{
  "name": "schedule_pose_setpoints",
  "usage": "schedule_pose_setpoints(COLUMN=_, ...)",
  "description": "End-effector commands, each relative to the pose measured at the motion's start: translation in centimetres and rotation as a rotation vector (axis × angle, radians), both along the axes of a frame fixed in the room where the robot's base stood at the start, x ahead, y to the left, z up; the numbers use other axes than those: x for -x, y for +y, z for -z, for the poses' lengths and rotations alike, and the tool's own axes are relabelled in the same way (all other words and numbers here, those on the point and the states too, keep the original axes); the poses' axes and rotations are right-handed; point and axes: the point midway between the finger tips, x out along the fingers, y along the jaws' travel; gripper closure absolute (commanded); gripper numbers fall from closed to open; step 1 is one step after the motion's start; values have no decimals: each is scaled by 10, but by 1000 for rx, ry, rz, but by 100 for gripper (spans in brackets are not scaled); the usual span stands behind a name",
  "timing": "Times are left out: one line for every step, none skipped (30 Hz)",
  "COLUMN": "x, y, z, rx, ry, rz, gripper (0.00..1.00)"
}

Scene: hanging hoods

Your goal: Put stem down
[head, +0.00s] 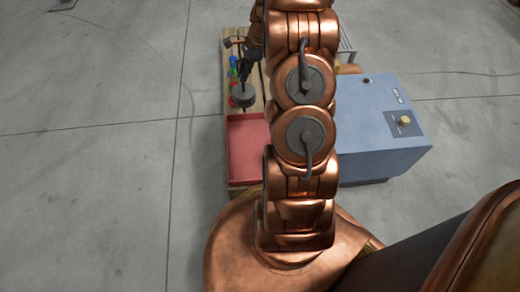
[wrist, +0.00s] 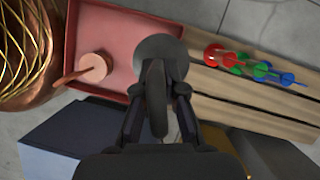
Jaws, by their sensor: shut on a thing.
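My gripper (head: 246,70) is shut on a dark grey piece, which I take to be the stem. This stem (head: 243,95) has a round disc at its end and a curved handle. In the wrist view, the stem (wrist: 156,48) sits between the fingers of my gripper (wrist: 158,115), with the handle between them. The disc appears over the border between the red tray (head: 248,150) and the wooden boards (head: 230,70). I cannot tell whether it touches anything below.
A copper disc with a handle (wrist: 95,67) lies in the red tray in the wrist view. Red, green and blue pieces (wrist: 255,68) lie on the boards, close to the stem. A blue-grey cabinet (head: 385,125) stands right of my arm. Open floor lies to the left.

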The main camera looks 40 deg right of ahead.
Motion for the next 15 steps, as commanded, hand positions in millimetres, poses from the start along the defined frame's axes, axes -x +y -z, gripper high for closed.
schedule_pose_setpoints(x=11, y=-8, z=10, rx=-3, ry=1, rz=43, gripper=100)
schedule_pose_setpoints(x=16, y=-13, z=15, rx=-2, ry=0, rz=67, gripper=100)
schedule_pose_setpoints(x=25, y=-17, z=23, rx=-5, ry=3, rz=98, gripper=100)
schedule_pose_setpoints(x=32, y=-20, z=28, rx=-5, ry=3, rz=120, gripper=100)
schedule_pose_setpoints(x=37, y=-25, z=33, rx=-3, ry=2, rz=144, gripper=100)
schedule_pose_setpoints(x=45, y=-29, z=40, rx=-3, ry=0, rz=175, gripper=100)
schedule_pose_setpoints(x=51, y=-32, z=44, rx=-5, ry=2, rz=196, gripper=100)
schedule_pose_setpoints(x=57, y=-34, z=49, rx=-5, ry=2, rz=216, gripper=100)
schedule_pose_setpoints(x=65, y=-38, z=55, rx=-4, ry=3, rz=242, gripper=100)
schedule_pose_setpoints(x=69, y=-39, z=59, rx=-4, ry=3, rz=258, gripper=100)
schedule_pose_setpoints(x=74, y=-41, z=62, rx=-4, ry=2, rz=275, gripper=100)
schedule_pose_setpoints(x=79, y=-44, z=66, rx=-3, ry=1, rz=296, gripper=100)
schedule_pose_setpoints(x=83, y=-45, z=69, rx=-2, ry=1, rz=309, gripper=100)
schedule_pose_setpoints(x=87, y=-45, z=72, rx=-3, ry=1, rz=321, gripper=100)
schedule_pose_setpoints(x=91, y=-46, z=75, rx=-4, ry=2, rz=332, gripper=100)
